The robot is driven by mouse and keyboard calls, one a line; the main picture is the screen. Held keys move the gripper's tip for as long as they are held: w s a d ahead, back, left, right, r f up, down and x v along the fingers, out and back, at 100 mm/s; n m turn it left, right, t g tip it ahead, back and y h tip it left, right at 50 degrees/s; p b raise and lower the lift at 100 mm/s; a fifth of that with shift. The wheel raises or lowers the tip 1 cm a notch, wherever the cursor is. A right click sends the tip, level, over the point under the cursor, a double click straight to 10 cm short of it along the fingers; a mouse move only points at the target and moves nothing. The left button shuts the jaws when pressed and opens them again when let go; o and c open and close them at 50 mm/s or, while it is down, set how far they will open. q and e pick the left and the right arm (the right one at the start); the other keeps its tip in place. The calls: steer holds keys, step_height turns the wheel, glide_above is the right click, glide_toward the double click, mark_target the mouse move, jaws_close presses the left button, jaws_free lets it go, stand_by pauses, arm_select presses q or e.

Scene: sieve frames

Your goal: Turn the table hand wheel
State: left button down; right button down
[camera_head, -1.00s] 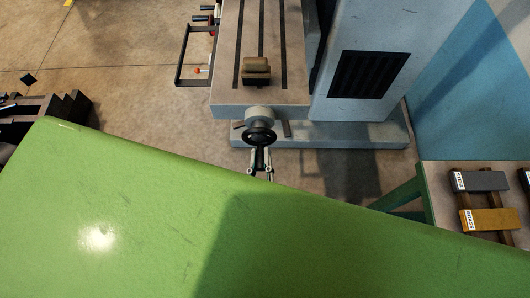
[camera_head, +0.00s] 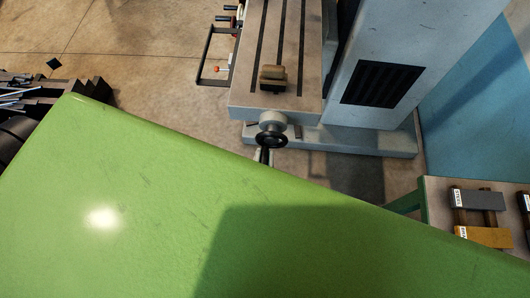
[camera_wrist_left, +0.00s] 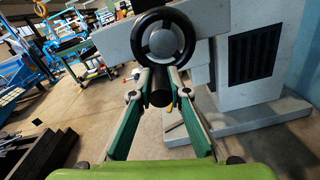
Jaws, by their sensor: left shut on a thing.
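The dark round hand wheel (camera_head: 271,140) with a pale hub sits at the near end of the grey machine table (camera_head: 240,105). In the left wrist view the wheel (camera_wrist_left: 164,40) faces me, with its black handle (camera_wrist_left: 159,97) below the rim. My left gripper (camera_wrist_left: 160,84) has its green fingers on both sides of this handle and is shut on it. In the head view the handle (camera_head: 265,156) shows just below the wheel, and most of the left gripper is hidden. My right gripper is not in view.
A wooden block (camera_head: 272,78) lies on the slotted table. The grey machine column (camera_head: 415,45) stands at the right. A side bench (camera_head: 438,190) at the far right holds labelled blocks. A dark frame (camera_head: 203,68) stands left of the table on the floor.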

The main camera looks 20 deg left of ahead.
arm_select(q)
steer(key=shift+s+d+f, duration=0.1)
steer(key=shift+s+f, duration=0.15)
steer(key=c, duration=1.9)
jaws_free()
steer(key=shift+s+r, duration=0.1)
steer(key=shift+r, duration=0.1)
steer(key=v, duration=0.7)
steer(key=shift+s, duration=0.25)
